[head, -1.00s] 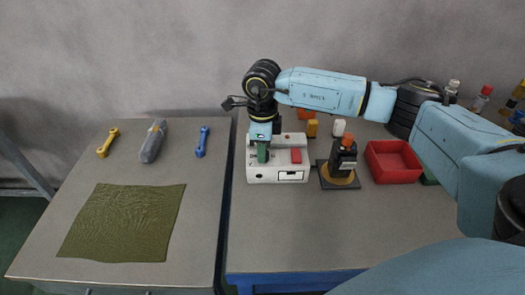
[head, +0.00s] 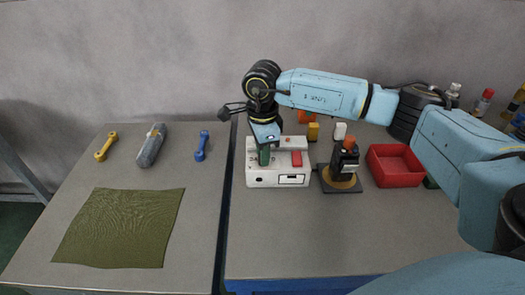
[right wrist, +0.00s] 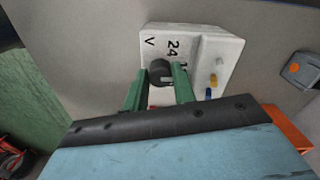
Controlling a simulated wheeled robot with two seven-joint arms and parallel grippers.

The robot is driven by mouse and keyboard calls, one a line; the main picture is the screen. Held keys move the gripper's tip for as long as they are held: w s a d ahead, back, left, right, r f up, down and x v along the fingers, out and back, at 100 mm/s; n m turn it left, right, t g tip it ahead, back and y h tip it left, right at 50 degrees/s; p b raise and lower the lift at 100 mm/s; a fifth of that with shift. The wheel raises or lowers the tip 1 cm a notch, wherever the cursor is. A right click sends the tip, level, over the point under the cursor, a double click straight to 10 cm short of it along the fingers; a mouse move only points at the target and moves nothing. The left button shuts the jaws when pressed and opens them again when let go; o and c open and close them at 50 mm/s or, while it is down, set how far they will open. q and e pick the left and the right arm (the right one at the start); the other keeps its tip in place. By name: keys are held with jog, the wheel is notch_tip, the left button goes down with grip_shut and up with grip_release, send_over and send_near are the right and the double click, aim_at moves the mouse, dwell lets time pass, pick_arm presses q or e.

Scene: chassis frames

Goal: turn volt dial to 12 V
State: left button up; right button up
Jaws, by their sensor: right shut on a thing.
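The white box (head: 256,181) with the volt dial stands on the right-hand table. The dial's dark round knob (right wrist: 160,70) shows in the right wrist view beside the printed "V" and "24"; another marking is partly hidden by a finger. My right gripper (head: 264,158) points down at the box's left part. In the right wrist view its green fingers (right wrist: 160,77) are shut on the knob, one on each side. The knob's pointer and setting cannot be read. In the head view the gripper hides the knob. My left gripper is not in view.
A black device with an orange top (head: 344,160) stands just right of the box, then a red tray (head: 396,180). Small orange, yellow and white items sit behind. The left table holds wrenches, a grey roll (head: 151,147) and a green cloth (head: 120,228). The front right table is clear.

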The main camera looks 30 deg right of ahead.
jog(key=o, duration=1)
jog(key=shift+c, duration=0.2)
jog(key=shift+r, duration=0.15)
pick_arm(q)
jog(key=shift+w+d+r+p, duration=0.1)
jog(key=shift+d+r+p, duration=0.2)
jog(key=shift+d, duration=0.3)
pick_arm(e)
notch_tip(320, 180, up, 13)
jog(key=shift+r, duration=0.1)
